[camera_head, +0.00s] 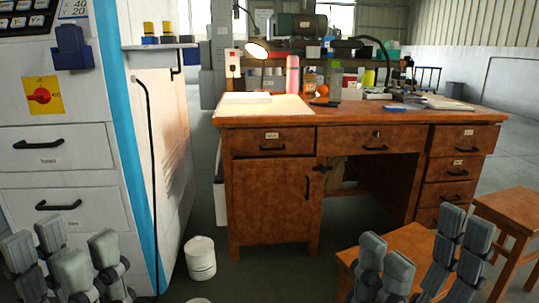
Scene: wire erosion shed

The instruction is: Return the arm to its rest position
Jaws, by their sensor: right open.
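My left gripper (62,252) is at the bottom left, in front of the white machine cabinet. Its grey fingers point up and stand apart with nothing between them. My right gripper (424,248) is at the bottom right, in front of the wooden desk (272,205) and a low wooden stool (409,240). Its fingers also point up, are spread wide and are empty. The lower parts of both grippers are cut off by the frame's bottom edge.
The white machine cabinet (55,155) with drawers and a red rotary switch (40,95) stands close on the left. A white canister (200,258) is on the floor between cabinet and desk. A second stool (512,208) stands at the right. The desk's back is crowded with items.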

